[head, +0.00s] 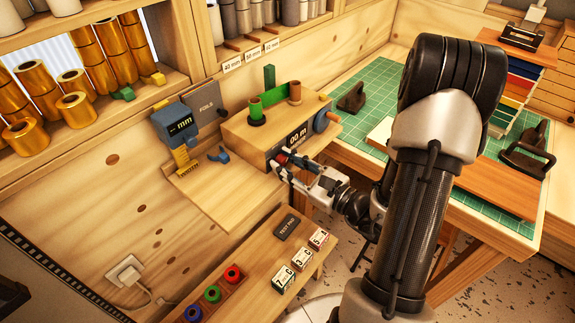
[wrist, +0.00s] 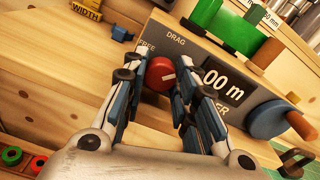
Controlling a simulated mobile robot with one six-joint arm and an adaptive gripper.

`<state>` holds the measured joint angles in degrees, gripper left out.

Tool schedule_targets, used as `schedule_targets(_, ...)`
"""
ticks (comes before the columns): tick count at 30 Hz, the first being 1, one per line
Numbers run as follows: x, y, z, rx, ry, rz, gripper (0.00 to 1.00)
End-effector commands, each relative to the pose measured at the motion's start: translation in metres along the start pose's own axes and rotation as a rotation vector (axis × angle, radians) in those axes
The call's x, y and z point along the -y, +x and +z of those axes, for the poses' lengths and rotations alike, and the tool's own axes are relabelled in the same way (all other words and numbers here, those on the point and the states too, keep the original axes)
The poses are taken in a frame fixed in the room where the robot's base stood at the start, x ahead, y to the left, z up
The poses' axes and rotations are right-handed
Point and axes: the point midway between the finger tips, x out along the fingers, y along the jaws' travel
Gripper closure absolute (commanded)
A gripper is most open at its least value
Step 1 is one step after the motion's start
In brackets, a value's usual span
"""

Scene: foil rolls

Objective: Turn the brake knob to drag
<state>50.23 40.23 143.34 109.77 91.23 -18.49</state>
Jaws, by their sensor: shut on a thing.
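The brake knob (wrist: 160,73) is a round red knob on the dark front panel of the wooden winding box (head: 262,127). In the wrist view a short white mark on it points to the right, toward my right finger. The labels FREE and DRAG (wrist: 176,39) are printed above the knob, FREE to the left of DRAG. My gripper (head: 284,163) is at the panel's left part, with one finger on each side of the knob, shut on it. My right finger hides part of the panel beside the knob.
The display (wrist: 222,82) reading "00 m" and a blue crank disc (wrist: 268,119) with a wooden handle are right of the knob. A blue gauge (head: 176,124) is to the left. A lower shelf holds small boxes (head: 302,259).

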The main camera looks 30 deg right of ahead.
Motion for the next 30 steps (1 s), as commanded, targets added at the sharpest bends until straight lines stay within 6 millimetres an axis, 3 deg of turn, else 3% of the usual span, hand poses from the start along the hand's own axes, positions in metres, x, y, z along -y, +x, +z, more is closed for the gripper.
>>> schedule_targets(9, 0.0, 0.0, 0.0, -0.001, 0.002, 0.0, 0.54)
schedule_targets(20, 0.001, -0.002, 0.0, -0.001, 0.002, -0.002, 0.53)
schedule_targets(25, 0.002, -0.021, -0.001, -0.002, 0.004, -0.006, 0.53)
schedule_targets(30, 0.002, -0.056, -0.001, -0.003, 0.003, -0.009, 0.53)
